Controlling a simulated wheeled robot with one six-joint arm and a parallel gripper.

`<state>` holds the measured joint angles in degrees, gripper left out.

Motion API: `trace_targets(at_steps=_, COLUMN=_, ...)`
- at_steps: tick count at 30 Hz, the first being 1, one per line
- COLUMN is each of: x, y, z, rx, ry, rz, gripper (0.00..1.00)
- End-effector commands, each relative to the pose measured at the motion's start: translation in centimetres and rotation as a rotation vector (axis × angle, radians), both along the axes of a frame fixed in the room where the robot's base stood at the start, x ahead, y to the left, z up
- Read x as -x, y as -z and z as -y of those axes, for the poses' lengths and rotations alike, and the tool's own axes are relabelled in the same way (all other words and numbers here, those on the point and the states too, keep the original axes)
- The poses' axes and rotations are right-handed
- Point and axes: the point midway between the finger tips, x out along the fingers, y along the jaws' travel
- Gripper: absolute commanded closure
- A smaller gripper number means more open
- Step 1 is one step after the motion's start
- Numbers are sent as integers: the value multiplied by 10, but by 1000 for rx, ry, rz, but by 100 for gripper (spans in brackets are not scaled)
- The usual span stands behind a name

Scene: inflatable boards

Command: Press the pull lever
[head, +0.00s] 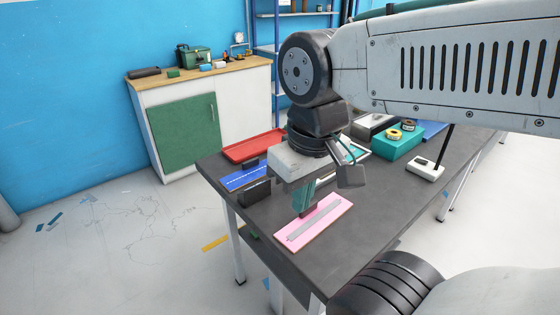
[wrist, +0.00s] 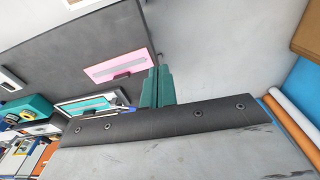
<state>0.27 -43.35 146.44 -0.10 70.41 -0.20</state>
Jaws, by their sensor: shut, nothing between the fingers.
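My gripper (head: 304,208) points down over the near left part of the dark table, with its teal fingers together and empty. In the wrist view the fingertips (wrist: 157,70) sit just right of the pink board. A white box with a black upright stick (head: 442,150), which looks like the pull lever, stands on the right side of the table, well apart from my gripper. What looks like its white box (wrist: 12,82) shows at the left edge of the wrist view; the stick cannot be made out there.
A pink board (head: 332,212) with a grey strip and dark block lies at the fingers. A blue board (head: 240,180), a red tray (head: 250,148) and a teal box (head: 395,146) with tape rolls are farther back. The table front (head: 350,245) is bare.

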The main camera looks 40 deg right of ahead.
Motion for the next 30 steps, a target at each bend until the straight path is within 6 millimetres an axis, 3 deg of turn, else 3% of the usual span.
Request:
trace_targets(at_steps=5, x=-24, y=-12, z=5, rx=-19, ry=2, rz=-30, gripper=100)
trace_targets(at_steps=14, x=-123, y=-36, z=49, rx=-114, ry=-16, rz=-107, gripper=100)
trace_targets(at_steps=19, x=-181, y=-33, z=94, rx=-183, ry=-26, rz=-129, gripper=100)
trace_targets(at_steps=24, x=-229, y=-16, z=148, rx=-254, ry=-37, rz=-136, gripper=100)
trace_targets(at_steps=30, x=-262, y=5, z=197, rx=-312, ry=-47, rz=-125, gripper=100)
